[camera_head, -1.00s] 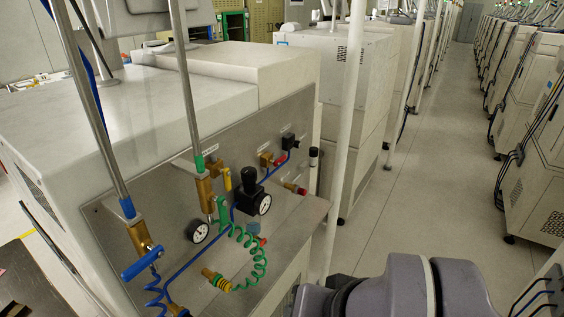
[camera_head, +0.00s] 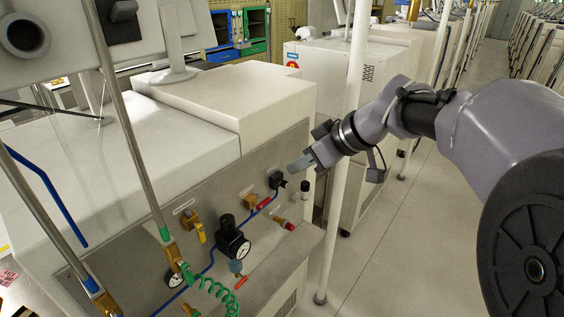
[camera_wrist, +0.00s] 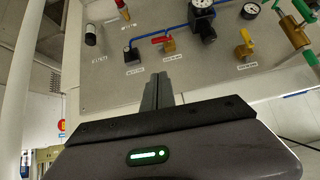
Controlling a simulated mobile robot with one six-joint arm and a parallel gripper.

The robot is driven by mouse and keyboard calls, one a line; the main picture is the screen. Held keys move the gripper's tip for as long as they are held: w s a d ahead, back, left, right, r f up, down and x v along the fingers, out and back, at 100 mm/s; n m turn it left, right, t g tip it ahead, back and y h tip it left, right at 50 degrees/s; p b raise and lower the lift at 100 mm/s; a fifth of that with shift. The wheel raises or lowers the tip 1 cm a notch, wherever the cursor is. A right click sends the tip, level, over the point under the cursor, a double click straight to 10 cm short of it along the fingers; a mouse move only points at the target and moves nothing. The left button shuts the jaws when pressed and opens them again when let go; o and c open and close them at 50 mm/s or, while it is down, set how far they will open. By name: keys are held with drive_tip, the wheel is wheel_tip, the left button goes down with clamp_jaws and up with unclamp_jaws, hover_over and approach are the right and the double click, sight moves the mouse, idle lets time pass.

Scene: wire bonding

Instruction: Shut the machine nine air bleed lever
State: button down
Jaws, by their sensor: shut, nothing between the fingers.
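The machine's grey side panel (camera_head: 262,229) carries small valves; I cannot read which label names the air bleed lever. A red lever on a brass valve (camera_head: 263,203) lies along the blue tube; it shows also in the wrist view (camera_wrist: 161,40). A yellow lever (camera_head: 201,232) on another brass valve points down, and it shows also in the wrist view (camera_wrist: 243,36). My gripper (camera_head: 294,165) is shut and empty. It is above and in front of the panel's upper right, near a black fitting (camera_head: 277,180), apart from both levers. Its fingers (camera_wrist: 157,84) show in the wrist view.
A black regulator with a gauge (camera_head: 232,240) sits between the yellow and red levers. A red-ended fitting (camera_head: 289,226) projects below the red lever. Green coiled hose (camera_head: 216,292) hangs at lower left. A white post (camera_head: 343,170) stands right of the panel. The aisle beyond is clear.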

drive_tip(key=b, duration=0.2)
hover_over(263, 204)
drive_tip(key=d, duration=0.3)
wheel_tip(263, 204, down, 7)
drive_tip(key=f, duration=0.1)
drive_tip(key=f+b, duration=0.2)
drive_tip(key=f, duration=0.1)
drive_tip(key=shift+w+a, duration=0.3)
drive_tip(key=shift+a, duration=0.05)
